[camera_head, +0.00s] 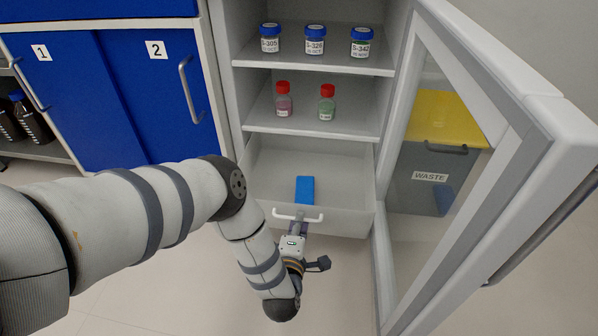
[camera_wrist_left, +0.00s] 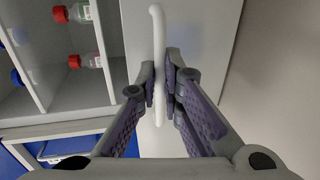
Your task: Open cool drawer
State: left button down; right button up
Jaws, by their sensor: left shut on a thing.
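The cool drawer (camera_head: 345,221) is the pale bottom drawer of the open white cooler. From above I see into it, where a blue block (camera_head: 305,190) lies. I cannot tell exactly how far the drawer stands out. Its white bar handle (camera_head: 283,215) is on the front face. My left gripper (camera_head: 299,222) reaches it from below and in front. In the left wrist view the fingers (camera_wrist_left: 162,88) are closed around the handle (camera_wrist_left: 157,28), one on each side, against the plain drawer front (camera_wrist_left: 205,30). My right gripper is not in view.
The cooler's glass door (camera_head: 455,170) stands open at right, with a yellow-and-grey waste bin (camera_head: 430,150) seen through it. Bottles with blue lids (camera_head: 315,40) and red lids (camera_head: 283,100) stand on the shelves above. Blue cabinet doors (camera_head: 150,80) are at left. The floor in front is clear.

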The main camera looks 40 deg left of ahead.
pick_arm(q)
jog(key=c, duration=1.7)
grip_release()
jog(key=v, duration=0.7)
jog(key=shift+s+d, duration=0.2)
jog(key=shift+r, duration=0.1)
